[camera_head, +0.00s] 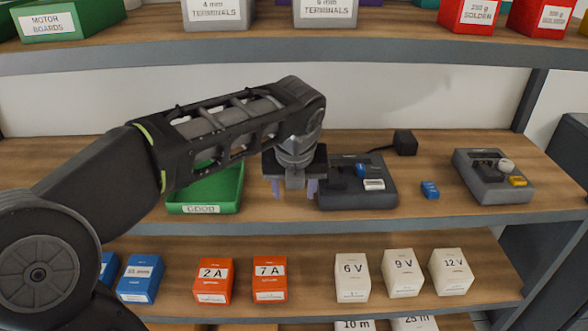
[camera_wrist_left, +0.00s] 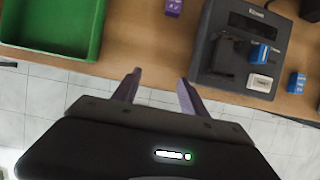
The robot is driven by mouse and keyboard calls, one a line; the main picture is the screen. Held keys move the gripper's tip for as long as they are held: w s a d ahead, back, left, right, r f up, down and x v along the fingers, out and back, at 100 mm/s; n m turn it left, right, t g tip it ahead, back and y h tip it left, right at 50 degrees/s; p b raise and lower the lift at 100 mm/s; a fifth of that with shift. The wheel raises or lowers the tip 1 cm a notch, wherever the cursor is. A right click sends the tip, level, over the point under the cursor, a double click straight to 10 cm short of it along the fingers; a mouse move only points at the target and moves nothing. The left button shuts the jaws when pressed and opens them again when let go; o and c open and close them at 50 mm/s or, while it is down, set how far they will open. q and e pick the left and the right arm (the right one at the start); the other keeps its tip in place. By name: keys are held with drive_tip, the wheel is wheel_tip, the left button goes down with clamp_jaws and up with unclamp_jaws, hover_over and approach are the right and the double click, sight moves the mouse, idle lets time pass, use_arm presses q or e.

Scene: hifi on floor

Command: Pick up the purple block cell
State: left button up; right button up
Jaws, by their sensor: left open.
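The purple block cell (camera_wrist_left: 174,7) shows at the top edge of the left wrist view, partly cut off, on the wooden shelf between the green tray and the dark device. In the head view I cannot make it out; my left arm and gripper cover that area. My left gripper (camera_head: 295,189) points down above the shelf's front part, between the tray and the device. It is open and empty, its two fingers apart, also in the left wrist view (camera_wrist_left: 160,84). The cell lies beyond the fingertips, not touching them. My right gripper is not in view.
The green tray labelled GOOD (camera_head: 204,209) is left of the gripper. A dark device (camera_head: 357,198) stands close on its right. A blue block cell (camera_head: 430,190) and a second grey device (camera_head: 492,190) are further right. An upper shelf (camera_head: 300,52) runs above.

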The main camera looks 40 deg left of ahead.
use_arm(q)
drive_tip(key=w+a, duration=0.2)
drive_tip(key=w, duration=0.1)
drive_tip(key=w+a+p, duration=0.1)
drive_tip(key=w+a, duration=0.1)
drive_tip(key=w, duration=0.1)
drive_tip(key=w+a+p, duration=0.1)
drive_tip(key=w+a, duration=0.1)
drive_tip(key=w, duration=0.1)
drive_tip(key=shift+a, duration=0.4)
drive_tip(key=shift+w+a, duration=0.1)
drive_tip(key=shift+w, duration=0.1)
drive_tip(key=x, duration=0.5)
drive_tip(key=shift+w+a+f, duration=0.1)
drive_tip(key=shift+w, duration=0.05)
drive_tip(key=shift+c, duration=0.4)
clamp_jaws()
